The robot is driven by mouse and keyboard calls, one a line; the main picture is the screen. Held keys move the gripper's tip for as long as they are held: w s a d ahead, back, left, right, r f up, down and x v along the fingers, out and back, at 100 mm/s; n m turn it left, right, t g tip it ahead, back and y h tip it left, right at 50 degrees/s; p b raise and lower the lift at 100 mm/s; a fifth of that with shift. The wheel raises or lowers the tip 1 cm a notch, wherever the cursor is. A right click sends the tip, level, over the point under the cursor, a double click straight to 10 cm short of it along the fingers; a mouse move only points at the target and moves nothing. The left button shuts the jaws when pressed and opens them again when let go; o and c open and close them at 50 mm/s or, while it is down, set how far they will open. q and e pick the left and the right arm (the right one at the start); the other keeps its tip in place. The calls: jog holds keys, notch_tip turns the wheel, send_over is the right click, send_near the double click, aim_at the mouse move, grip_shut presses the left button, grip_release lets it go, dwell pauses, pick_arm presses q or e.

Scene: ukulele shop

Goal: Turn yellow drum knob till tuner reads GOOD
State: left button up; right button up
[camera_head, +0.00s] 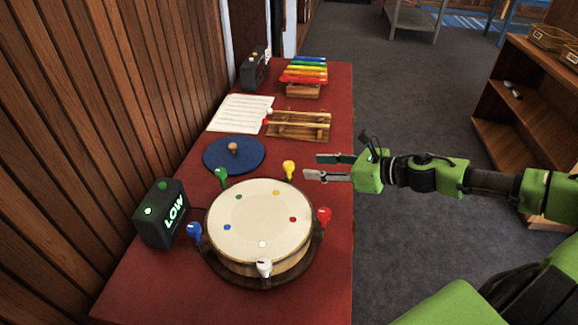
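The drum (257,222) stands on the red table with a pale round head and coloured dots. The yellow knob (288,168) sticks up at its back edge. Green (221,174), blue (194,230), white (264,267) and red (323,216) knobs sit around the rim. The dark tuner box (161,214) left of the drum reads LOW in green. My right gripper (311,167) comes in from the right, its two fingers apart and pointing left. It is just right of the yellow knob, apart from it as far as I can see, and empty. My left gripper is not in view.
On the red table (176,295) behind the drum are a blue disc (215,157), a music sheet (240,113), a wooden rack (298,126), a xylophone (305,72) and a dark box (254,70). A wooden wall borders the left. A shelf (505,125) stands right.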

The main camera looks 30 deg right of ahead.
aim_at(291, 165)
jog(key=p+x, duration=0.4)
jog(key=x, duration=0.5)
jog(key=shift+a+r, duration=0.1)
jog(key=shift+r, duration=0.05)
jog(key=shift+w+a+f, duration=0.25)
jog(key=shift+w+f, duration=0.1)
jog(key=shift+w, duration=0.15)
grip_shut()
